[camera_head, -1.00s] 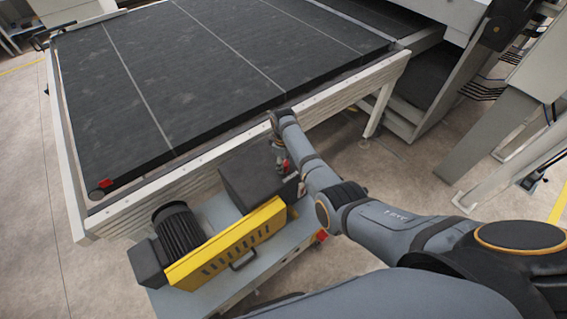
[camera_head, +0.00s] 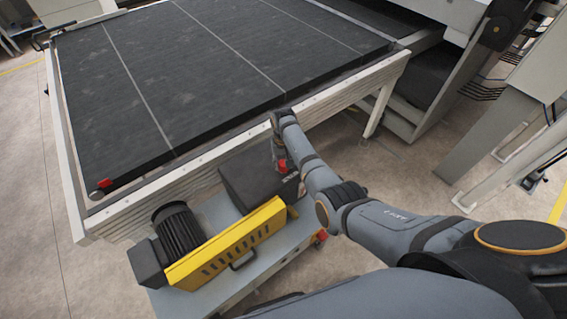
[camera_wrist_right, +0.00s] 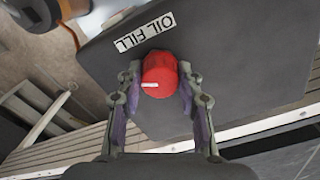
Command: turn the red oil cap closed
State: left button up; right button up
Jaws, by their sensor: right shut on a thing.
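The red oil cap (camera_wrist_right: 160,72) sits on the dark box (camera_wrist_right: 235,50) beside the white "OIL FILL" label (camera_wrist_right: 145,31) in the right wrist view. A short white mark shows on the cap. My right gripper (camera_wrist_right: 160,80) is shut on the cap, one finger on each side. In the head view the right gripper (camera_head: 280,158) is at the top of the dark box (camera_head: 245,180), with a bit of the red cap (camera_head: 282,166) showing beside it. My left gripper is not in view.
A yellow guard (camera_head: 228,245) and a black motor (camera_head: 178,230) stand left of the box on a grey base. The conveyor's pale side rail (camera_head: 240,130) runs close behind the gripper. Bare floor (camera_head: 390,185) lies to the right.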

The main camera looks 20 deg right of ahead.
jog(key=m, duration=1.2)
jog(key=shift+m, duration=0.4)
dwell(0.3)
jog(key=o, duration=1.2)
jog(key=shift+c, duration=0.2)
notch_tip(320, 180, up, 12)
